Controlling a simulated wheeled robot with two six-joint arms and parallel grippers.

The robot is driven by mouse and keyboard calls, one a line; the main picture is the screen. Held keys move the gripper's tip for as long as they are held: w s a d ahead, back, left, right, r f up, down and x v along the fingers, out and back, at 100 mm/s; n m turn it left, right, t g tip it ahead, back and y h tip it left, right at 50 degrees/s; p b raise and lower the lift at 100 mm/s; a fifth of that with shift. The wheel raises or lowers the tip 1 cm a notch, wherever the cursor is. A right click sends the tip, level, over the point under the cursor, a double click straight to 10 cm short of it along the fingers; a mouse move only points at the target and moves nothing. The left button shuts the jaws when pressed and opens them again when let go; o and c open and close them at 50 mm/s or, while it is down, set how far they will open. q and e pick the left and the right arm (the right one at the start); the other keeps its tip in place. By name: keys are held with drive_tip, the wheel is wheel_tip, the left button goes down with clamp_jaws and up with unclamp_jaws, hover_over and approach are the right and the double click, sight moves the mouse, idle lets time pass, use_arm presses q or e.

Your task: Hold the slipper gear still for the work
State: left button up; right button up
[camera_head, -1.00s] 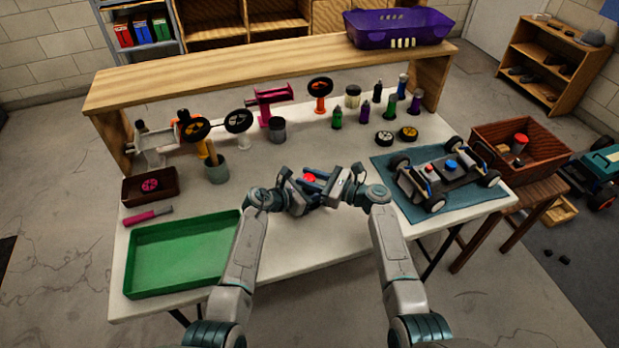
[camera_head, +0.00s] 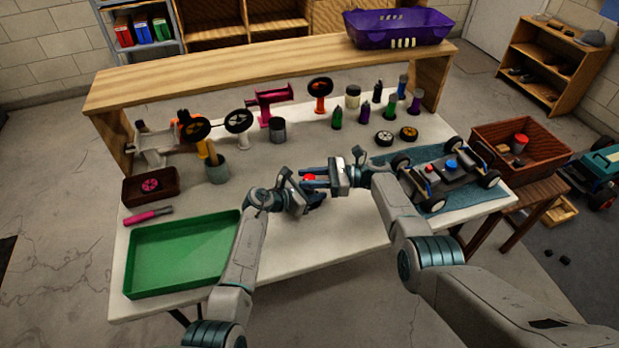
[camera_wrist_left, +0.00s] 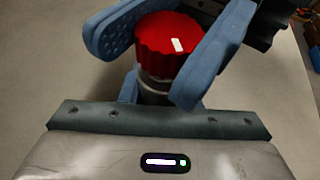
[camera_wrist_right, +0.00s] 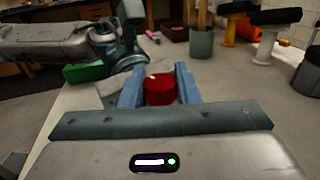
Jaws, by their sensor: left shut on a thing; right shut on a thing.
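The slipper gear is most likely the small upright piece with a red ridged top (camera_wrist_left: 167,42) and a grey and dark cylindrical body (camera_wrist_left: 154,85). Its red top also shows in the head view (camera_head: 309,177). My left gripper (camera_head: 306,189) is shut on the body, below the red top; its fingertips are partly hidden in its wrist view. My right gripper (camera_head: 318,178) reaches in from the right and is shut on the red top, one blue finger on each side. The red top shows between its fingers in the right wrist view (camera_wrist_right: 159,89). The piece is held above the white table.
A green tray (camera_head: 133,288) lies at the front left. A car chassis (camera_head: 455,182) sits on a teal mat (camera_head: 470,207) close to my right arm. Bottles, wheels and a grey cup (camera_head: 217,171) stand toward the back. The table middle is clear.

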sight(309, 178)
drive_tip(key=shift+f, duration=0.1)
idle(0.4)
drive_tip(key=o, duration=1)
wheel_tip(309, 178, up, 10)
drive_tip(key=shift+s+r, duration=0.1)
drive_tip(key=shift+s, duration=0.05)
